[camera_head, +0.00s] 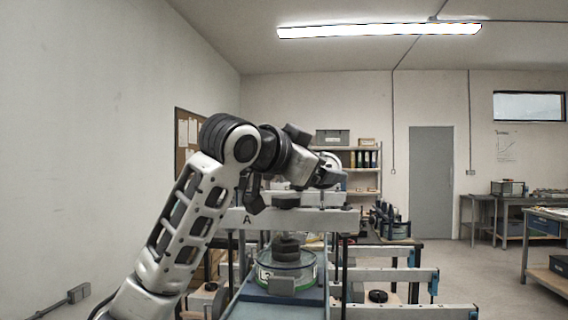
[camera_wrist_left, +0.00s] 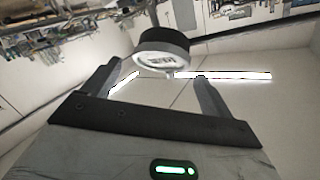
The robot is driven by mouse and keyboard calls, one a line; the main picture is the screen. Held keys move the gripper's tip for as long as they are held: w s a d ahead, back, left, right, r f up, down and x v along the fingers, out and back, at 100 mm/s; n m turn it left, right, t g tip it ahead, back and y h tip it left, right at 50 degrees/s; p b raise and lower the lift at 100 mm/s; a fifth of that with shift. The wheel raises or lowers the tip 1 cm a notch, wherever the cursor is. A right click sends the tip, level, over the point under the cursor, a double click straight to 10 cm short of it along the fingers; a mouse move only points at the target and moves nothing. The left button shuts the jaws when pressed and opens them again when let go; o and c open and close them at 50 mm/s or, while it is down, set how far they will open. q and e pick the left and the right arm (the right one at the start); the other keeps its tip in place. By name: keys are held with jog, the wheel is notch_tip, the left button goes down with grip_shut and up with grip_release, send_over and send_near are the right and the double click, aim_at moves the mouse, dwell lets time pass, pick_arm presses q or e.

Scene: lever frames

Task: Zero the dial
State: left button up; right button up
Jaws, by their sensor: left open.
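My left arm comes in from the left in the head view, bends at a high elbow and ends at my left gripper (camera_head: 326,174), above the beam marked A (camera_head: 230,217). In the left wrist view my left gripper (camera_wrist_left: 155,74) is open, its two fingers spread. A round piece with a black body and pale, marked face (camera_wrist_left: 163,58) shows between and beyond the fingertips; I cannot tell whether it is the dial or whether a finger touches it. Below the beam, a round green-rimmed vessel marked L3 (camera_head: 268,275) holds or backs dark stacked discs (camera_head: 286,246). No dial reading is legible.
More pale beams (camera_head: 391,274) with blue ends reach out at the lower right, with a dark disc (camera_head: 377,296) among them. A shelf with binders (camera_head: 367,159) and a grey door (camera_head: 431,182) stand behind. Workbenches (camera_head: 545,225) stand far right; open floor lies before them.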

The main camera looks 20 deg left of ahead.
pick_arm(q)
jog(key=b+v, duration=0.2)
jog(key=v, duration=0.8)
pick_arm(e)
jog(key=shift+w+a+f, duration=0.2)
jog(key=shift+a, duration=0.1)
pick_arm(q)
jog(key=shift+a, duration=0.1)
